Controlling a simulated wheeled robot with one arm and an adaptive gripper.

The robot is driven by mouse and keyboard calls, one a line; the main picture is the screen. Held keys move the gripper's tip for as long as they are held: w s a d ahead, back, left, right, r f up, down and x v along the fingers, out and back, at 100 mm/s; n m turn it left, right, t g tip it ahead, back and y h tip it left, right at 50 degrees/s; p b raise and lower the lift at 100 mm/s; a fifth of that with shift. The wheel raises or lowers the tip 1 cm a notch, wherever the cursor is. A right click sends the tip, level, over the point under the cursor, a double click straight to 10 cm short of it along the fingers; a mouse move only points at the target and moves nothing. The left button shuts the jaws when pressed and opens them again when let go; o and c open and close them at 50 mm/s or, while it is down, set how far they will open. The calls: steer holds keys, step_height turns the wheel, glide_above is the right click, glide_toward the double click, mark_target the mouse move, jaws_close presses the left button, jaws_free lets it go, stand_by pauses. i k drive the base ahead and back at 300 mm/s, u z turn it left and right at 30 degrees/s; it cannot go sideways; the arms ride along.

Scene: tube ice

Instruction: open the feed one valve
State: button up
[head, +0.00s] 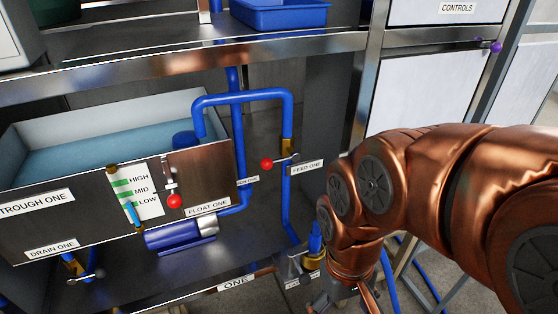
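The feed one valve (287,147) is a brass body on a vertical blue pipe, right of the trough. Its lever lies roughly across the pipe, with a red ball (267,163) at the left end and a small grey end at the right. The FEED ONE label (306,167) is beside it. My gripper (345,298) is at the bottom edge, below and right of the valve and apart from it. It is partly cut off, so its opening does not show clearly.
Trough one (90,130) holds water at the left, with a float one red ball (175,201) on its front. A drain one valve (75,265) is at lower left. A shelf beam (180,58) crosses above. Blue pipes surround the valve; its front looks clear.

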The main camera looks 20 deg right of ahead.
mark_target(267, 163)
steer(key=u, duration=0.55)
steer(key=k, duration=0.55)
steer(key=u, duration=0.9)
